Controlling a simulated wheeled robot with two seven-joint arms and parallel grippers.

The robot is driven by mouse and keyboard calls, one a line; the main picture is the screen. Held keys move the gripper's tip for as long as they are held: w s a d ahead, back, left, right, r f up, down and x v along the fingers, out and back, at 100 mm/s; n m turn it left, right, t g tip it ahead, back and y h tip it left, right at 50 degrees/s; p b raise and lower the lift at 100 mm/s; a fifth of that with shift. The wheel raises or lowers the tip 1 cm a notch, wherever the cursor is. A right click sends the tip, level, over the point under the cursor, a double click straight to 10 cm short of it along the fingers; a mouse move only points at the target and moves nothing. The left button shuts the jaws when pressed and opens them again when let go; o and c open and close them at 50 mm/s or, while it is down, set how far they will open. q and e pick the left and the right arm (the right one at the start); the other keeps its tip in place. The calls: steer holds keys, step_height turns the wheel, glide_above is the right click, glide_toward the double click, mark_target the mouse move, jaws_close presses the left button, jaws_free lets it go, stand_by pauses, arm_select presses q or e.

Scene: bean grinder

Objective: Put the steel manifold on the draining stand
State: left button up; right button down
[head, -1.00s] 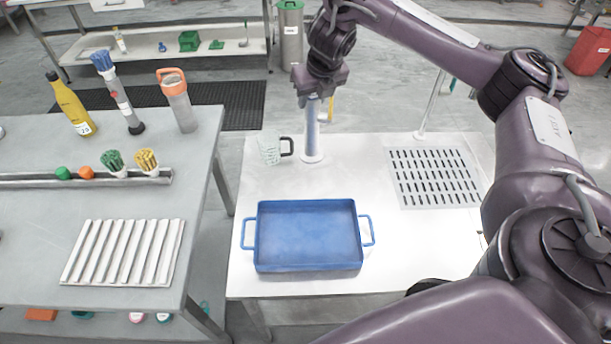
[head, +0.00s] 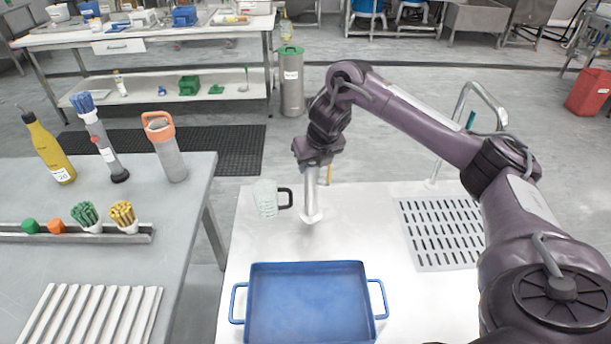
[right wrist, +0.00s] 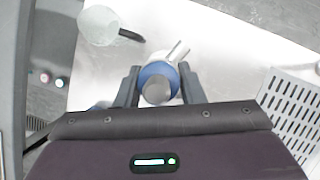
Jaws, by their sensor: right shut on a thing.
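A slim steel piece with a wide foot, apparently the steel manifold (head: 310,195), is upright at the back of the white table. My right gripper (head: 312,166) is above it, shut on its upper end. In the right wrist view my right gripper (right wrist: 159,88) has its fingers on either side of a round grey-and-blue top (right wrist: 157,72), with pale prongs beyond. I cannot tell whether the foot touches the table. A slotted draining panel (head: 440,232), perhaps the draining stand, is at the table's right. My left gripper is not in view.
A clear jug (head: 266,198) with a black handle stands close left of the steel piece. A blue tray (head: 250,305) lies in front. A tap (head: 464,110) rises behind the slotted panel. A ribbed rack (head: 90,318) lies on the left table.

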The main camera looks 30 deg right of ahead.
step_height(320, 180, down, 2)
steer(key=shift+f+b, duration=0.1)
steer(key=shift+b, duration=0.25)
steer(key=shift+w, duration=0.3)
steer(key=shift+w+d, duration=0.1)
steer(key=shift+w, duration=0.7)
arm_select(q)
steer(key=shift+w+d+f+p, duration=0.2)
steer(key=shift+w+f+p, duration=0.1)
steer(key=shift+p, duration=0.1)
arm_select(e)
steer(key=shift+w+d+f, duration=0.15)
steer(key=shift+w+f, duration=0.1)
steer(key=shift+w, duration=0.2)
steer(key=shift+w+d+f, duration=0.1)
steer(key=shift+w+f, duration=0.15)
steer(key=shift+w, duration=0.2)
steer(key=c, duration=0.9)
jaws_free()
steer(key=shift+s, duration=0.1)
steer(key=shift+c, duration=0.2)
